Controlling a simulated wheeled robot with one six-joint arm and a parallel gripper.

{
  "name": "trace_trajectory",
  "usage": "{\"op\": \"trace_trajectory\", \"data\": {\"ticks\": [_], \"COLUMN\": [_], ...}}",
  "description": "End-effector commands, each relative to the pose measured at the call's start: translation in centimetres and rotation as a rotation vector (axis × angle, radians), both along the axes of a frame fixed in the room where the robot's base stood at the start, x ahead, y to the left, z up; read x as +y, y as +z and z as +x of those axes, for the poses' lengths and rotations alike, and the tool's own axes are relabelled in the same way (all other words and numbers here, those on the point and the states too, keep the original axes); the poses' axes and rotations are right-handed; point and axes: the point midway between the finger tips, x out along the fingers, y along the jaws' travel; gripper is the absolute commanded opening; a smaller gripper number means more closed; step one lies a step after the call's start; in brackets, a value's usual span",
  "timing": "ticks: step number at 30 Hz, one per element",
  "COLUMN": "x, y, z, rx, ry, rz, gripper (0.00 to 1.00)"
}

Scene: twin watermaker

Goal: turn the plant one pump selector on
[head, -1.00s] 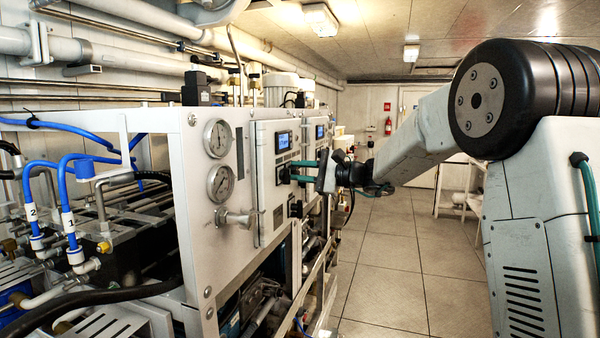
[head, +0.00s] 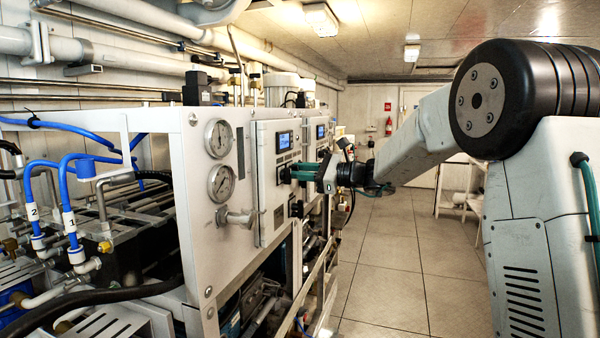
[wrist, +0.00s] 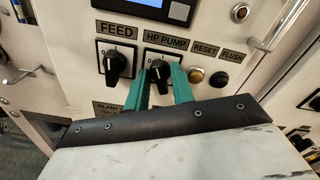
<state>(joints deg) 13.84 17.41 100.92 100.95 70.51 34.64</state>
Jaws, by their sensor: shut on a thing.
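The HP PUMP selector (wrist: 159,74) is a black knob on a square plate, under its HP PUMP label (wrist: 165,41) in the wrist view. The green fingers of my gripper (wrist: 163,84) stand on either side of this knob and are shut on it. Which mark the knob points at is hard to tell. A plate below, partly hidden by my gripper, seems to read PLANT 1 (wrist: 106,107). In the head view my gripper (head: 294,173) reaches the front of the white panel, and the knob is hidden there.
A similar black FEED selector (wrist: 116,64) sits just left of my gripper. RESET (wrist: 195,75) and FLUSH (wrist: 219,79) buttons sit to the right. A display (head: 284,141) is above, and gauges (head: 220,184) are nearer. The aisle floor (head: 385,245) is clear.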

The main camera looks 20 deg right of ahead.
Motion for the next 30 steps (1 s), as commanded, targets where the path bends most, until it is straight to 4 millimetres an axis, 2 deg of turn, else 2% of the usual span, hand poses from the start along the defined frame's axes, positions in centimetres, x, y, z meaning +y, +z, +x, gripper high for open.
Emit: {"op": "trace_trajectory", "data": {"ticks": [15, 30], "x": [-0.12, -0.17], "y": [0.22, 0.31], "z": [0.1, 0.13], "rx": [0.293, 0.363], "ry": [-0.003, -0.005], "rz": [0.218, 0.271], "gripper": [0.02, 0.02]}}
